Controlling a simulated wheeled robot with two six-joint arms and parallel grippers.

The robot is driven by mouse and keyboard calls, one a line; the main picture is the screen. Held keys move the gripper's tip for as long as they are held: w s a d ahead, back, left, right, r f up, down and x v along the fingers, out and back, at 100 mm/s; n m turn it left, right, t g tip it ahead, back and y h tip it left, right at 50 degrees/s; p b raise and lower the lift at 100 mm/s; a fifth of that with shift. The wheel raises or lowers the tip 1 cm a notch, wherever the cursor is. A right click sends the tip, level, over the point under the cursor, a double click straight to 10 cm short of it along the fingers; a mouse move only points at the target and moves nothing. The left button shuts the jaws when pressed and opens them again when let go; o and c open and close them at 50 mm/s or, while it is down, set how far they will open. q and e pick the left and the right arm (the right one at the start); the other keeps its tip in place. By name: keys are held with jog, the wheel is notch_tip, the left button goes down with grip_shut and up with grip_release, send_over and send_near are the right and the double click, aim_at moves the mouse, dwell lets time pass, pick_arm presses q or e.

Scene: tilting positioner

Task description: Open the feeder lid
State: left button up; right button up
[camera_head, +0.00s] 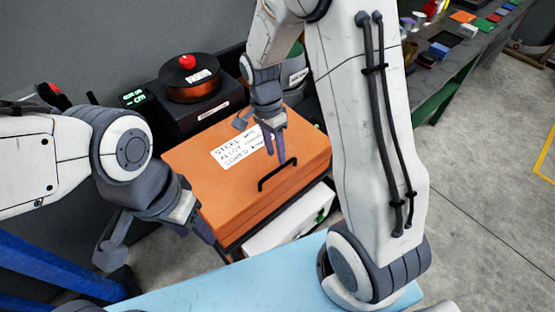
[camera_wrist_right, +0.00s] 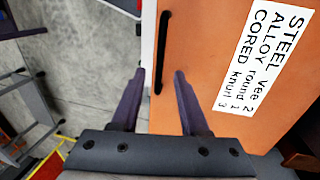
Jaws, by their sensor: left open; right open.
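The feeder lid (camera_head: 240,190) is the orange top of a box. It looks shut. It bears a white label reading STEEL, ALLOY, CORED and a black bar handle (camera_head: 277,174) near its front edge. In the right wrist view the handle (camera_wrist_right: 162,50) lines up between my fingers. My right gripper (camera_head: 276,158) is open, pointing down over the lid just behind the handle; contact cannot be told. It also shows in the wrist view (camera_wrist_right: 160,73). My left gripper (camera_head: 203,232) is open beside the box's front left corner, away from the handle.
A black unit with a copper-coloured spool (camera_head: 192,82) and red knob stands behind the lid. A white drawer-like part (camera_head: 290,218) is below the box front. A light blue surface (camera_head: 220,288) lies in front. A bench (camera_head: 465,55) with small parts is at back right.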

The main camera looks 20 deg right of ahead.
aim_at(279, 168)
jog(key=shift+s+d+f, duration=0.1)
jog(key=shift+s+f, duration=0.1)
jog(key=shift+f, duration=0.9)
jog(key=shift+s+d+f, duration=0.1)
jog(key=shift+s+f, duration=0.1)
jog(key=shift+f, duration=0.85)
jog(key=shift+a, duration=0.1)
grip_shut()
